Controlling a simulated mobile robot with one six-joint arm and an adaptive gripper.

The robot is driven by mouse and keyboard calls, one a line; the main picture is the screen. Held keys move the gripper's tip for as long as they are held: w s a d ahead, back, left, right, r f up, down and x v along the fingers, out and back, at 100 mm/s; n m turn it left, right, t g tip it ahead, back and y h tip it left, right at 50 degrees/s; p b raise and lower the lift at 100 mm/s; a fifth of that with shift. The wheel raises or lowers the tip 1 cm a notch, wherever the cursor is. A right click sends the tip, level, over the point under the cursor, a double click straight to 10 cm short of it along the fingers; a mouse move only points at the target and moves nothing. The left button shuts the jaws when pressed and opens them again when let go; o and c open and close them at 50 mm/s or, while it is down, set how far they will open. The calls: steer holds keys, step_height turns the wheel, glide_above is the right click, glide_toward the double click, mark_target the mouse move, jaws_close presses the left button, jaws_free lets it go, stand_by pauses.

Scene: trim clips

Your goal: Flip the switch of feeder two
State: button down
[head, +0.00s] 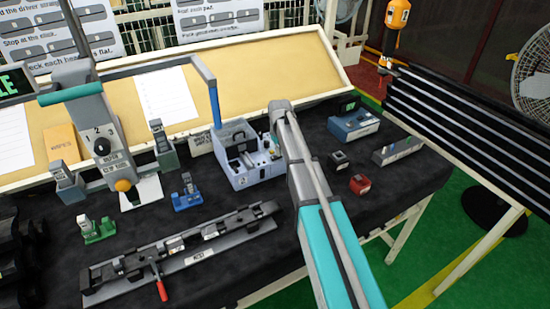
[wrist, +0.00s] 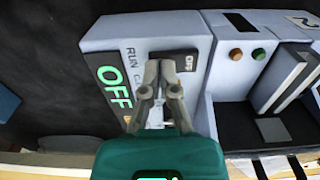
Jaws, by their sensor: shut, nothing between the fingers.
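In the wrist view a pale blue-grey panel (wrist: 205,30) carries a black switch (wrist: 175,60) marked OFF at one end. RUN is printed beside it, and a dark display (wrist: 112,85) reads OFF in green. My gripper (wrist: 160,68) is shut and empty, its fingertips over the switch's near-left part. I cannot tell whether they touch it. In the head view my arm covers the gripper and the switch, to the right of a light blue unit (head: 255,178).
Beside the panel, the wrist view shows an orange button (wrist: 236,54) and a green button (wrist: 259,54). In the head view a blue box (head: 350,128) stands right of my arm, with a red block (head: 360,184) nearer. A clip fixture (head: 205,247) lies at front left.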

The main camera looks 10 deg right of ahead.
stand_by(0.3)
steer(key=shift+r+p, duration=3.45)
steer(key=shift+p, duration=0.05)
steer(key=s+f+m+b, duration=0.2)
steer(key=s+m, duration=0.1)
steer(key=s, duration=2.6)
steer(key=shift+f+m+b, duration=0.25)
steer(key=shift+m+b, duration=0.05)
